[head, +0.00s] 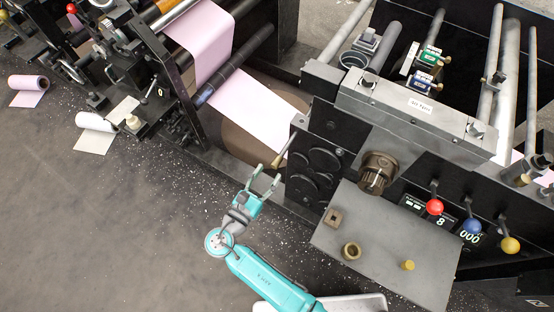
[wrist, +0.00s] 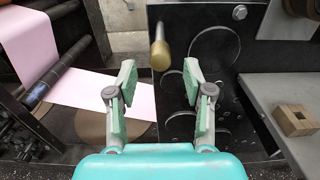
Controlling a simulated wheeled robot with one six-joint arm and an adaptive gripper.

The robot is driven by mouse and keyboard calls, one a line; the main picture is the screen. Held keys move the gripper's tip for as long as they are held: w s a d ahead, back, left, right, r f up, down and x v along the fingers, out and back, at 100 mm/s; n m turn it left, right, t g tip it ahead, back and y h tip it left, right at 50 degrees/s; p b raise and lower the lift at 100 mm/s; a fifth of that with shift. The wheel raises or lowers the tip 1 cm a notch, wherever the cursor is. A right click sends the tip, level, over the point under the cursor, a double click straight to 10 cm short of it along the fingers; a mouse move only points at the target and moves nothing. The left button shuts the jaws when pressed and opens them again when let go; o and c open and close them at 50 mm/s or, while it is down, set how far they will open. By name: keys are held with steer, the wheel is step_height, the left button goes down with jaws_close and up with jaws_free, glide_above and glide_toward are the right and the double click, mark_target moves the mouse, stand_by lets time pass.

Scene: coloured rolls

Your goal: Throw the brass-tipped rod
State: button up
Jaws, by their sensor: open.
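The brass-tipped rod (head: 279,159) juts from the dark side panel of the machine, just beyond my gripper (head: 265,175). In the wrist view the rod's rounded brass end (wrist: 161,56) points toward me, and its thin grey stem runs up behind it. My gripper (wrist: 160,78) is open and empty. Its two green-padded fingers stand apart, one to either side below the brass end. The fingertips appear short of the rod, with no contact visible.
A grey shelf (head: 340,262) to the right carries a square wooden block (head: 333,218), a brown ring (head: 351,250) and a small yellow knob (head: 408,265). A pink web (head: 262,110) runs through rollers. Red, blue and yellow ball levers stand right. Open floor lies left.

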mark_target(273, 167)
steer(key=x, duration=0.5)
steer(key=shift+w+d, duration=0.15)
steer(key=shift+w, duration=0.1)
jaws_close()
